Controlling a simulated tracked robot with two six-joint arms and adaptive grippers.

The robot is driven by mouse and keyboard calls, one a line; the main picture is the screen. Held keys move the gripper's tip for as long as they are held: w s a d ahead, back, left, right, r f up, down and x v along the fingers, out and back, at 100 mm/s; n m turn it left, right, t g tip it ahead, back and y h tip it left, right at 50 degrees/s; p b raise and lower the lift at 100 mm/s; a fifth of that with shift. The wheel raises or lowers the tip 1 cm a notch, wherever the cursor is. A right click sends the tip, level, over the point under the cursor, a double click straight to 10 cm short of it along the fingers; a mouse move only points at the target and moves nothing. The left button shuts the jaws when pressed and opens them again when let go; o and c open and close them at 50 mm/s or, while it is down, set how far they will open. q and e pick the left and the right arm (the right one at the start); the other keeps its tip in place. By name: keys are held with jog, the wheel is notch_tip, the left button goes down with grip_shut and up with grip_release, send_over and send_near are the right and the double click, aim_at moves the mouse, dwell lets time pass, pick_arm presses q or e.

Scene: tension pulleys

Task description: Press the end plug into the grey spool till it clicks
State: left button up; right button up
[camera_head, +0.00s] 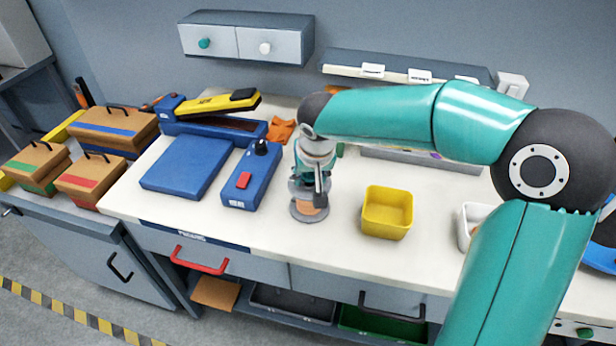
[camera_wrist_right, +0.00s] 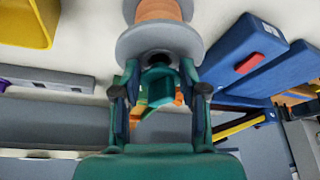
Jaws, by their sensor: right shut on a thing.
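The grey spool (camera_head: 309,217) stands upright on the white bench, with a copper-coloured winding between its flanges. In the wrist view its grey flange (camera_wrist_right: 160,40) and winding (camera_wrist_right: 158,9) show at the top. My right gripper (camera_head: 314,184) points down over the spool's top. In the wrist view its fingers (camera_wrist_right: 158,72) are shut on a small dark teal piece, which I take for the end plug (camera_wrist_right: 157,84), at the spool's upper flange. Whether the plug is seated in the spool cannot be told. My left gripper is not in view.
A yellow bin (camera_head: 387,212) stands right of the spool. A blue box with a red button (camera_head: 246,184) and a blue plate (camera_head: 186,165) lie to its left. An orange cloth (camera_head: 281,130) lies behind. The bench front is clear.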

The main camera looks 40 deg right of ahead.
jog(key=shift+f+b, duration=0.35)
jog(key=shift+r, duration=0.1)
jog(key=shift+r, duration=0.25)
dwell(0.3)
dwell(0.7)
jog(key=shift+f, duration=0.1)
jog(key=shift+f+b, duration=0.25)
jog(key=shift+b, duration=0.3)
jog(key=shift+r, duration=0.3)
